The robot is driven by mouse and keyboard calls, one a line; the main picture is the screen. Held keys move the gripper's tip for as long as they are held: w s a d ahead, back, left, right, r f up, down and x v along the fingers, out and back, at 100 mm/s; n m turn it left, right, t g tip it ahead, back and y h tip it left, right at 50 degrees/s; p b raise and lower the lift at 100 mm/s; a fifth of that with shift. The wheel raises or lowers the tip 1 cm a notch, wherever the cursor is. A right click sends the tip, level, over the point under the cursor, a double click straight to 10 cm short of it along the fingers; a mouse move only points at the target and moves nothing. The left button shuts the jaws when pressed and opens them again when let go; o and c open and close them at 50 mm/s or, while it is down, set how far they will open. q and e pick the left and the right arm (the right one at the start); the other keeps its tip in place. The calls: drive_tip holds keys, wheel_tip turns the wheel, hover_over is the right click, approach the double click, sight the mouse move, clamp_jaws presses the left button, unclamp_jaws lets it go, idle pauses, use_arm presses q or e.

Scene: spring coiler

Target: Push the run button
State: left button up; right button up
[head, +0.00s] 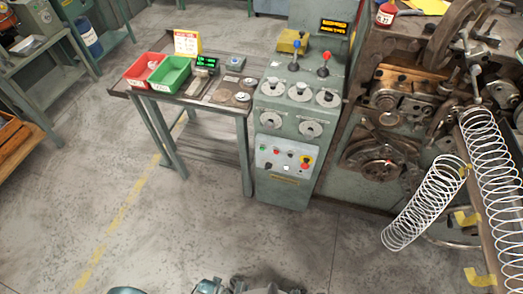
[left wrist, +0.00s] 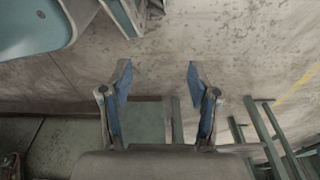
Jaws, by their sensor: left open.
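The control panel (head: 284,163) is on the lower front of the green-grey machine cabinet. It carries several small buttons, with a green one (head: 264,147) at its upper left and a red mushroom button on a yellow base (head: 306,162) at its right. The labels are too small to read, so I cannot tell which is the run button. My left gripper (left wrist: 160,72) shows in the left wrist view, open and empty, its two blue-padded fingers well apart above grey floor. No gripper can be made out in the head view. My right gripper is not in view.
A side table (head: 228,98) with a red bin (head: 145,69) and a green bin (head: 171,74) stands left of the cabinet. A coiling machine (head: 390,110) with long wire springs (head: 425,205) stands at the right. The floor (head: 200,230) in front is clear.

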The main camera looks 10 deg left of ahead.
use_arm(q)
clamp_jaws()
idle(1.1)
